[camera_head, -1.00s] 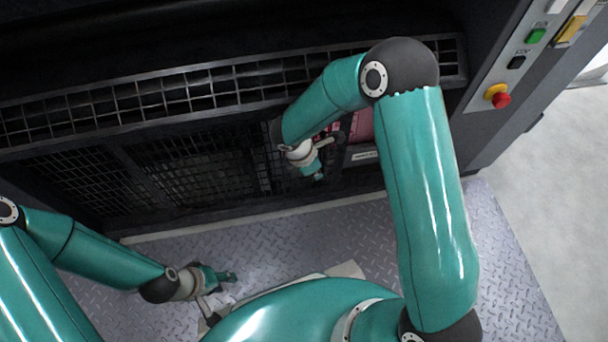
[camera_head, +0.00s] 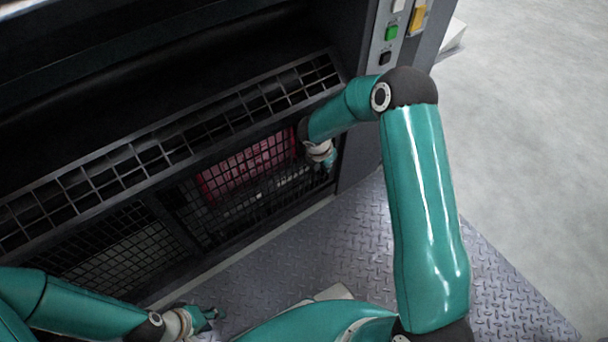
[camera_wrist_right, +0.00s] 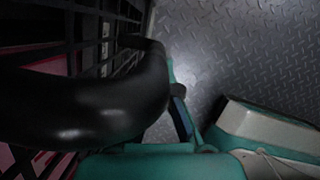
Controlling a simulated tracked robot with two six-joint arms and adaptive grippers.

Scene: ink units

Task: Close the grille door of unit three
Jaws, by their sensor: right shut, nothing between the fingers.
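The black grille door (camera_head: 225,222) stands across the low opening of the dark machine, under a slatted ledge. A red-pink part (camera_head: 245,168) shows behind its mesh. The door looks roughly in line with the front; I cannot tell whether it is fully flush. My right gripper (camera_head: 329,160) is shut and empty at the door's right end; contact is unclear. My left gripper (camera_head: 207,317) is low at the picture's bottom, away from the door.
A slatted ledge (camera_head: 150,150) juts out above the door. Another dark mesh panel (camera_head: 115,248) is to the left. A button panel (camera_head: 388,35) is on the right post. The tread-plate floor (camera_head: 290,260) in front is clear, with open pale floor (camera_head: 520,150) at right.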

